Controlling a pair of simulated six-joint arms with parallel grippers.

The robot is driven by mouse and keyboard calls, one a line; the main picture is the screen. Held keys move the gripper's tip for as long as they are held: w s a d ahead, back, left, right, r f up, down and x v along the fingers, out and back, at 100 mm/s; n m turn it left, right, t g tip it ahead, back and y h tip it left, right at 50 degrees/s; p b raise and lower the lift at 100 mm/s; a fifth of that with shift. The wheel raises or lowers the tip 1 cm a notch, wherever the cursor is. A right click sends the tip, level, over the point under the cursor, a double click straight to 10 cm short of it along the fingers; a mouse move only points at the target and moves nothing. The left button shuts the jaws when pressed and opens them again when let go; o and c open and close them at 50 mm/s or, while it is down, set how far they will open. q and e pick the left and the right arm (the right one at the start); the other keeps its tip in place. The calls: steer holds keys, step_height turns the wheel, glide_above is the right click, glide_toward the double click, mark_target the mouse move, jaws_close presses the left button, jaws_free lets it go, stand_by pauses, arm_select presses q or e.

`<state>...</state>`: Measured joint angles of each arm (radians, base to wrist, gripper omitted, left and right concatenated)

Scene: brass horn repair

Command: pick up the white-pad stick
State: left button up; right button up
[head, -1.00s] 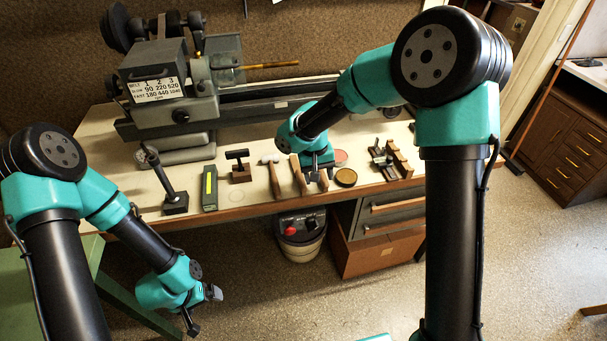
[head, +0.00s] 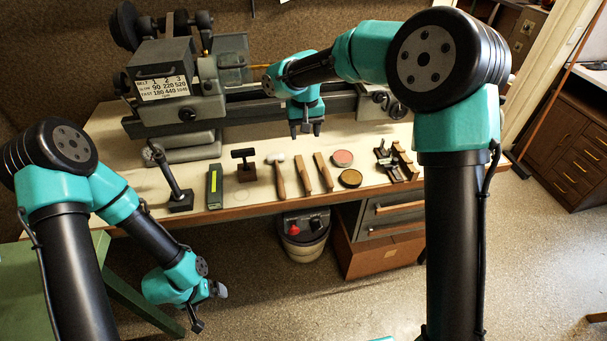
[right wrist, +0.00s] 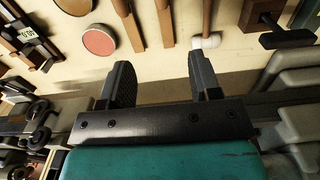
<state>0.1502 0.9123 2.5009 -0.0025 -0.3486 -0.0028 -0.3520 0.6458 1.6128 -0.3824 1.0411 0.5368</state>
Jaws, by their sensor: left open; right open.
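Two slim wooden sticks lie side by side on the bench, a left one (head: 303,175) and a right one (head: 323,172). They also show in the right wrist view, as one stick (right wrist: 164,22) and another (right wrist: 130,22). I cannot make out a white pad on either. A mallet (head: 279,178) with a white head lies just left of them; its white head (right wrist: 206,41) shows in the right wrist view. My right gripper (head: 306,131) is open and empty above the bench, behind the sticks. My left gripper (head: 209,308) is open and empty, low in front of the bench.
A reddish round tin (head: 342,158) and an amber one (head: 350,178) sit right of the sticks. Wooden blocks (head: 404,162) lie farther right. A green box (head: 215,187) and a small dark T-handled tool (head: 244,165) stand left. The lathe (head: 260,97) runs along the back.

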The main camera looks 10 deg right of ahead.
glide_toward(303, 172)
steer(key=f, duration=0.3)
steer(key=w+f, duration=0.1)
steer(key=f, duration=0.1)
steer(key=shift+d+f, duration=0.2)
steer(key=shift+d, duration=0.15)
steer(key=shift+f, duration=0.3)
steer(key=shift+w+a+f, duration=0.1)
steer(key=shift+a+f, duration=0.05)
steer(key=shift+f, duration=1.15)
steer(key=shift+w+a+f, duration=0.1)
steer(key=shift+f, duration=1.2)
steer(key=c, duration=1)
